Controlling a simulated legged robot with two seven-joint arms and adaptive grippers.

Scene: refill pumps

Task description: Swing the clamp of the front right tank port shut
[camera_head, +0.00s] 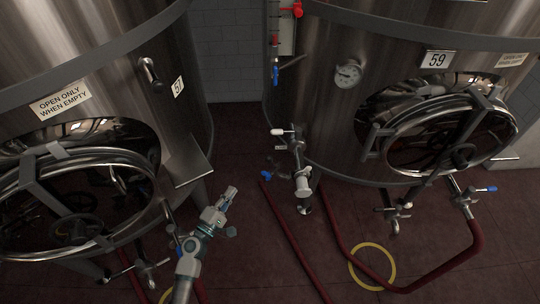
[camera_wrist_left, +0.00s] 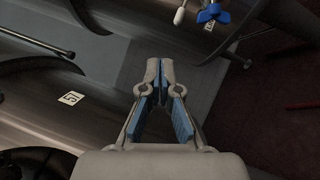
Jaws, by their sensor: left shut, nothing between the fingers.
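My left gripper (camera_head: 229,192) reaches up from the bottom middle of the head view, over the floor right of tank 57. Its fingertips meet in the left wrist view (camera_wrist_left: 160,66), shut and empty. Ports and valves sit low on tank 59 (camera_head: 330,120): a vertical valve fitting with white parts (camera_head: 301,178), a middle fitting (camera_head: 393,212) and a right fitting with a blue handle (camera_head: 463,198). I cannot tell which is the front right port, nor how its clamp stands. The gripper is apart from all of these. My right gripper is not in view.
Tank 57 (camera_head: 110,55) stands at left with an open round manway door (camera_head: 75,200). Tank 59's manway door (camera_head: 445,135) stands out at right. Red hoses (camera_head: 285,235) and a yellow ring (camera_head: 372,266) lie on the dark red floor. The wrist view shows a blue handle (camera_wrist_left: 212,14).

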